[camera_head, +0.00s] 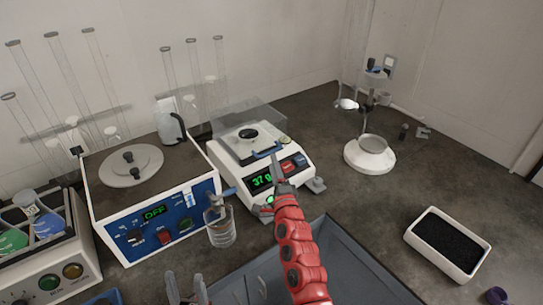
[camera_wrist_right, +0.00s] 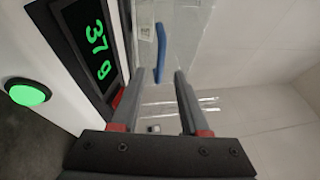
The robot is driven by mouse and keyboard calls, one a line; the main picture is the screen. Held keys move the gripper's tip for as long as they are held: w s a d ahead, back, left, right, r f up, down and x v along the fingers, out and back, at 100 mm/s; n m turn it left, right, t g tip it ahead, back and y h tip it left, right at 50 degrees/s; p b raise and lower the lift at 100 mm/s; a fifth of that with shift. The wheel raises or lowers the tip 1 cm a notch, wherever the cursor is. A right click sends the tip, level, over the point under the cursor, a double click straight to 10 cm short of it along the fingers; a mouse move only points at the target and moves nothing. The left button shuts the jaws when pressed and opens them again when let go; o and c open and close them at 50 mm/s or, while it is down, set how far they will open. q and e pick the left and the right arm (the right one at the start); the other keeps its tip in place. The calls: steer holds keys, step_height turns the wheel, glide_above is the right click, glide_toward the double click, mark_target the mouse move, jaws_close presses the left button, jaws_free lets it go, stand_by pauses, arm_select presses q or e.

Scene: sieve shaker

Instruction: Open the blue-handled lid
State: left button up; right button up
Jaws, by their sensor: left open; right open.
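The blue handle (camera_head: 267,150) is on the front edge of a clear lid (camera_head: 240,116) over a white device (camera_head: 230,165) with a green number display. Whether the lid is fully closed is hard to tell. My right gripper (camera_head: 279,168) is open, just in front of the handle. In the right wrist view the handle (camera_wrist_right: 161,52) lies beyond the fingertips of the open gripper (camera_wrist_right: 169,76), nearer the left finger, with nothing between the fingers. My left gripper (camera_head: 187,283) is open and empty at the bottom edge of the head view.
A blue-fronted bath (camera_head: 160,225) stands left of the device, with a glass beaker (camera_head: 221,230) in front of it. A white stand (camera_head: 370,155) is to the right, and a tray of black grains (camera_head: 448,243) sits at the far right. The counter between them is clear.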

steer(key=shift+x, duration=1.85)
steer(key=shift+c, duration=0.2)
jaws_close()
